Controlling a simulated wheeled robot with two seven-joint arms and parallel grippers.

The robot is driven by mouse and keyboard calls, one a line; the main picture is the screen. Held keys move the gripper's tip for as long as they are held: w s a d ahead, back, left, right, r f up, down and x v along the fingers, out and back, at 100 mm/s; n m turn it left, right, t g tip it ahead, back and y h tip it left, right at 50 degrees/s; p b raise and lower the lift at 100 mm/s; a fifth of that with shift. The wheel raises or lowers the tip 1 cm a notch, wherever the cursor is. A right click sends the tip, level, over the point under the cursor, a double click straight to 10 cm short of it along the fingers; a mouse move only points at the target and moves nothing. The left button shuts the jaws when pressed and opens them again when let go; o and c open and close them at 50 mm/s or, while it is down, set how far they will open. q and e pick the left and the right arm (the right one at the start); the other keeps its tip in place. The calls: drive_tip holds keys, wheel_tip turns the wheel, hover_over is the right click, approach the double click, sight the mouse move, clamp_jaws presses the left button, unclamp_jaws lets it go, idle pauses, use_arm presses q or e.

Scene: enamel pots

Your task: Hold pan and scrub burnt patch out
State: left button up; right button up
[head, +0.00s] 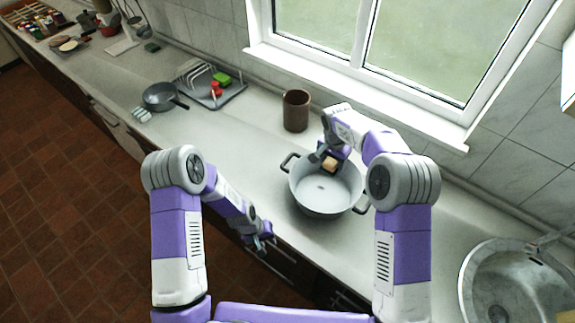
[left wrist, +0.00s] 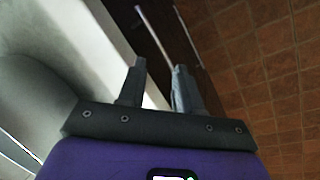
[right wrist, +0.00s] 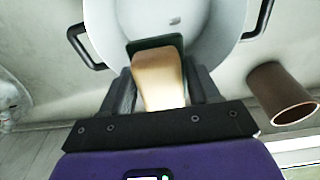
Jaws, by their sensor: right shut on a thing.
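A wide white pan (head: 335,198) with two dark loop handles stands on the counter below the window. A small grey patch (head: 320,187) shows on its floor, and in the right wrist view (right wrist: 175,20). My right gripper (head: 328,158) is shut on a tan scrubber (right wrist: 158,78) with a dark green pad. The scrubber is at the far side of the pan, short of the patch; I cannot tell whether it touches the pan. My left gripper (head: 264,238) is open and empty by the counter's front edge, left of the pan and apart from it.
A brown cup (head: 296,111) stands behind the pan, near the window. A dish rack (head: 205,86) and a dark frying pan (head: 160,97) are further left. A round sink (head: 515,285) is at the right. The counter left of the pan is clear.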

use_arm(q)
drive_tip(key=w+d+r, duration=0.2)
drive_tip(key=w+r, duration=0.6)
drive_tip(key=w, duration=0.2)
drive_tip(key=w+d+r, duration=0.2)
drive_tip(key=w+r, duration=0.6)
drive_tip(key=w, duration=0.2)
drive_tip(key=shift+y, duration=0.3)
drive_tip(key=x, duration=1.2)
drive_tip(key=shift+w+d, duration=0.1)
drive_tip(key=shift+d, duration=0.05)
drive_tip(key=shift+c, duration=0.3)
clamp_jaws()
